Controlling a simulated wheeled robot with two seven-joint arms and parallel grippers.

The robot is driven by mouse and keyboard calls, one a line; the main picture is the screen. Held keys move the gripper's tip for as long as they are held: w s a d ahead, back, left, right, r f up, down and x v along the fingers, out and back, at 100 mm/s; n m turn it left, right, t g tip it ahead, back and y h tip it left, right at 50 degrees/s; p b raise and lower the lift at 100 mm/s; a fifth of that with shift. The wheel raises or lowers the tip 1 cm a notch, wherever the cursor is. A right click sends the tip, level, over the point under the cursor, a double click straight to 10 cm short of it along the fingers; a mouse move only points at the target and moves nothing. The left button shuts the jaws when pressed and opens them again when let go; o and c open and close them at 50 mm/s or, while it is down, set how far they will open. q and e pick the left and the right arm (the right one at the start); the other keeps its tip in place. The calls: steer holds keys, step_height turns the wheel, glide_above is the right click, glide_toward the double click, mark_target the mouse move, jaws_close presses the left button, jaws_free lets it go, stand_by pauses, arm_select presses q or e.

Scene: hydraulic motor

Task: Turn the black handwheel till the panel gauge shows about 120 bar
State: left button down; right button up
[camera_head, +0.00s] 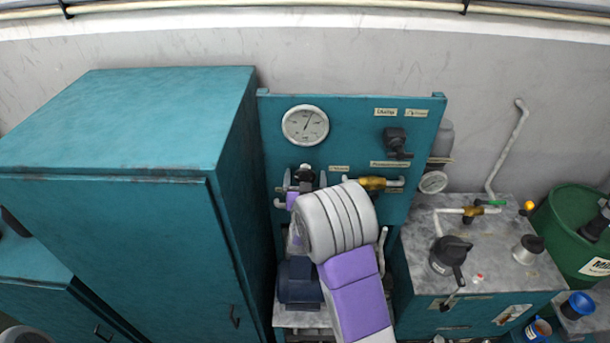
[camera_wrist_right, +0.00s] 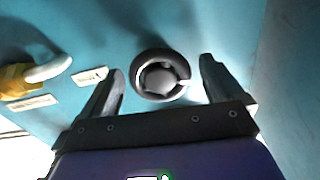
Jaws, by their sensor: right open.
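The black handwheel (camera_wrist_right: 160,76) shows in the right wrist view as a round dark knob facing the camera. My right gripper (camera_wrist_right: 163,70) is open, with one finger on each side of the handwheel and visible gaps between. In the head view the handwheel (camera_head: 305,172) is a small dark shape below the gauge, partly hidden by my right gripper (camera_head: 305,184) and arm. The panel gauge (camera_head: 305,125) is round and white on the teal panel; its needle points up and slightly right, and its numbers are too small to read. My left gripper is not in view.
A brass-yellow valve (camera_head: 371,183) with pipe is right of the handwheel. A black fitting (camera_head: 397,142) is on the panel's upper right. A tall teal cabinet (camera_head: 130,120) stands close on the left. A smaller gauge (camera_head: 433,182) sits beyond the panel's right edge.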

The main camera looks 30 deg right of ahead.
steer(key=shift+w+d, duration=0.2)
steer(key=shift+w, duration=0.1)
steer(key=c, duration=1)
steer(key=shift+f+m+b, duration=0.1)
steer(key=shift+m+b, duration=0.3)
steer(key=shift+b, duration=0.65)
steer(key=o, duration=1)
